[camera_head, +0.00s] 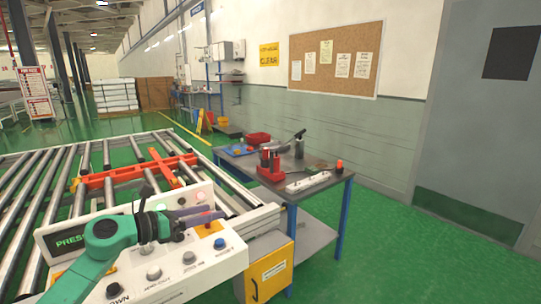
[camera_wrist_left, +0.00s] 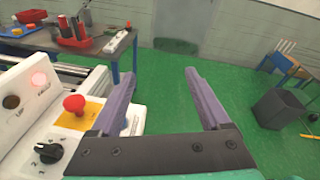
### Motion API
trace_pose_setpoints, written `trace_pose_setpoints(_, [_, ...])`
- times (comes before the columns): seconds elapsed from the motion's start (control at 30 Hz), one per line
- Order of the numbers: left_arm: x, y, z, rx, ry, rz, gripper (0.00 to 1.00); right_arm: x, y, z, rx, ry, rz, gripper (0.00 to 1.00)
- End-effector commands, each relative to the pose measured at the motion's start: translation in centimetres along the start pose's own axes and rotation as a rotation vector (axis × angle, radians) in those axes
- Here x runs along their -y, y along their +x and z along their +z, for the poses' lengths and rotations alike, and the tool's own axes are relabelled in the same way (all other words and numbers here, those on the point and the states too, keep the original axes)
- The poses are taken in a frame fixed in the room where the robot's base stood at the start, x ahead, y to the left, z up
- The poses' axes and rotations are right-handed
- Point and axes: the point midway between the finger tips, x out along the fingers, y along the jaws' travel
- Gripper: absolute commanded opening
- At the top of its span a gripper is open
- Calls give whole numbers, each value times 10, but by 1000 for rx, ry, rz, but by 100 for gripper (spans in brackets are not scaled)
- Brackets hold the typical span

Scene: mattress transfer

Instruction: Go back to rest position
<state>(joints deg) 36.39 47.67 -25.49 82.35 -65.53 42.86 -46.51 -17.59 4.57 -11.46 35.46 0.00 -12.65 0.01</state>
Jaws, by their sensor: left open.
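My left gripper (camera_head: 200,214) is over the white control panel in the head view, its green arm coming in from the lower left. In the left wrist view its two purple fingers (camera_wrist_left: 160,78) are apart with only green floor and wall between them, so it holds nothing. The control panel (camera_head: 205,263) carries several knobs and buttons; in the left wrist view a red mushroom button (camera_wrist_left: 73,104) on a yellow plate, a black knob (camera_wrist_left: 48,151) and a lit red button (camera_wrist_left: 40,79) show left of the fingers. My right gripper is in neither view.
A roller conveyor (camera_head: 90,160) with an orange frame (camera_head: 120,172) lies behind the panel. A workbench (camera_head: 335,180) with tools stands to its right, a yellow box (camera_head: 272,270) below. A dark bin (camera_wrist_left: 278,108) stands at right in the wrist view. Green floor (camera_head: 400,255) is open at right.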

Motion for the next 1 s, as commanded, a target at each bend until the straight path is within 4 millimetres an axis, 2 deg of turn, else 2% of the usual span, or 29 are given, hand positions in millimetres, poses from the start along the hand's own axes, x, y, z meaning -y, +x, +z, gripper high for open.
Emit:
trace_pose_setpoints(0.03, [18, 12, 5, 155, -188, -12, 80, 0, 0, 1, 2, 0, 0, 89])
trace_pose_setpoints(0.07, [22, 14, 11, 254, -319, -3, 80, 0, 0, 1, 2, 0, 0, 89])
trace_pose_setpoints(0.13, [17, 5, 14, 466, -662, 41, 80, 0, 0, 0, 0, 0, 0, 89])
trace_pose_setpoints(0.17, [10, -2, 9, 548, -818, 72, 80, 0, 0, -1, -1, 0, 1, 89])
trace_pose_setpoints(0.2, [-3, -15, -4, 648, -1033, 125, 80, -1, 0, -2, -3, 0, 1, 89])
trace_pose_setpoints(0.27, [-22, -36, -41, 780, -1364, 234, 80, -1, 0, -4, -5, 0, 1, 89])
trace_pose_setpoints(0.3, [-32, -53, -74, 855, -1579, 327, 80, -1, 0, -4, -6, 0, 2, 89])
trace_pose_setpoints(0.33, [-36, -64, -99, 900, -1722, 397, 80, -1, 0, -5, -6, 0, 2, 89])
trace_pose_setpoints(0.4, [-36, -86, -154, 974, -1988, 557, 80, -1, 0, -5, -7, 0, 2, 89])
trace_pose_setpoints(0.5, [-21, -111, -215, 1032, -2252, 763, 80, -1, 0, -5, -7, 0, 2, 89])
trace_pose_setpoints(0.6, [0, -132, -260, 1061, -2430, 943, 80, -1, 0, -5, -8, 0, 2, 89])
trace_pose_setpoints(0.77, [39, -159, -311, 1078, -2630, 1207, 80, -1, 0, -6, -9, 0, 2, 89])
trace_pose_setpoints(0.8, [50, -165, -322, -1072, 2659, -1270, 80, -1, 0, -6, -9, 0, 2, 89])
trace_pose_setpoints(0.97, [93, -190, -354, -927, 2433, -1335, 80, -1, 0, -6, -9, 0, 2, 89])
trace_pose_setpoints(1.0, [95, -190, -364, -910, 2403, -1349, 80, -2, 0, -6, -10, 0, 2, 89])
